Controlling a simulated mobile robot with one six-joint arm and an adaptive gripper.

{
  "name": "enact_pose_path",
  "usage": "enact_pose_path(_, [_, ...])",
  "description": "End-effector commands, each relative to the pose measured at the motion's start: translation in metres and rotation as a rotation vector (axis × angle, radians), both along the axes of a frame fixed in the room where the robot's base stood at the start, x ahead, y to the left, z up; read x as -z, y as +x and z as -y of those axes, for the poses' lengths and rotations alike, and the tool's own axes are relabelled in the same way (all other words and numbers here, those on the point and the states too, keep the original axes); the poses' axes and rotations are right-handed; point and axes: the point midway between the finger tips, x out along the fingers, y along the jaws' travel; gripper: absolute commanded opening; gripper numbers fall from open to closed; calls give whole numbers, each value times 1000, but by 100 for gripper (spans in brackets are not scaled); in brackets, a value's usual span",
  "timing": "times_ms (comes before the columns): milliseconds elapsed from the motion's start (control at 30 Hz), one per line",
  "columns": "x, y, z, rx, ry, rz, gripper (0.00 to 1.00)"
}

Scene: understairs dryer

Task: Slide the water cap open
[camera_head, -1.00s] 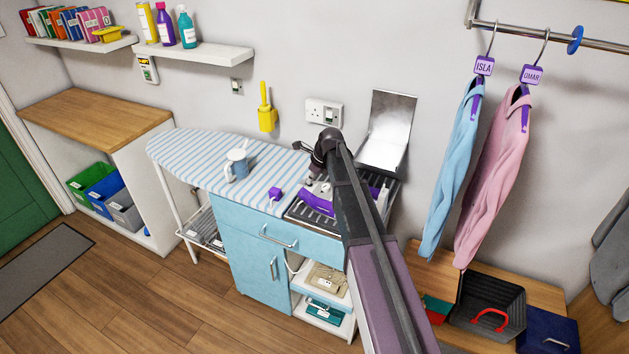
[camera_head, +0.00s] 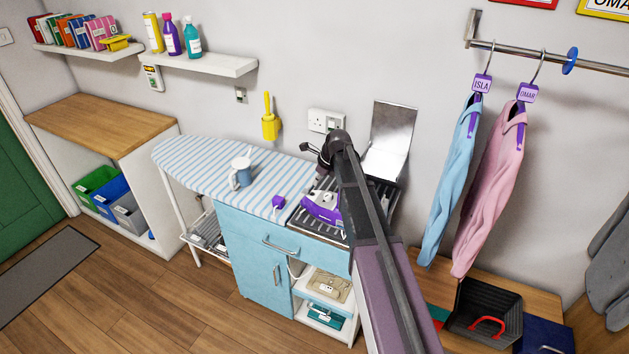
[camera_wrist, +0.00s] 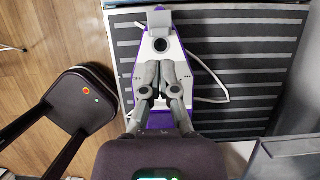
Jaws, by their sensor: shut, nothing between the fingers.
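The iron (camera_head: 322,207), purple and white, lies on the dark ribbed rest (camera_head: 304,222) at the right end of the ironing board. In the wrist view the iron (camera_wrist: 190,72) shows from above, with a pale square piece (camera_wrist: 159,22) at its far end and a small round spot just below that. I cannot tell which part is the water cap, or whether it is open. My gripper (camera_wrist: 159,68) is shut and empty, over the middle of the iron and short of the square piece. Touching or apart cannot be told. My arm hides part of the iron in the head view.
A raised metal panel (camera_head: 391,135) stands behind the rest. Wall sockets (camera_head: 324,120) are behind. Shirts (camera_head: 492,180) hang at right. A pale cord (camera_wrist: 216,99) lies beside the iron.

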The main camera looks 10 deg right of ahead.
Motion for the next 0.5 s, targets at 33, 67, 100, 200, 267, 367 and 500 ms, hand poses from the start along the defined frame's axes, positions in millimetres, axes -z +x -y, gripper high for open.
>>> enact_pose_path(33, [-9,-1,2,0,0,0,0])
enact_pose_path(67, [-11,-2,2,0,0,0,0])
enact_pose_path(100, [-15,-2,3,0,0,0,0])
enact_pose_path(200, [-23,-3,6,0,0,0,0])
enact_pose_path(267, [-28,-4,7,0,0,0,0])
enact_pose_path(367, [-36,-6,10,0,0,0,0])
enact_pose_path(500, [-45,-7,13,-1,0,0,0])
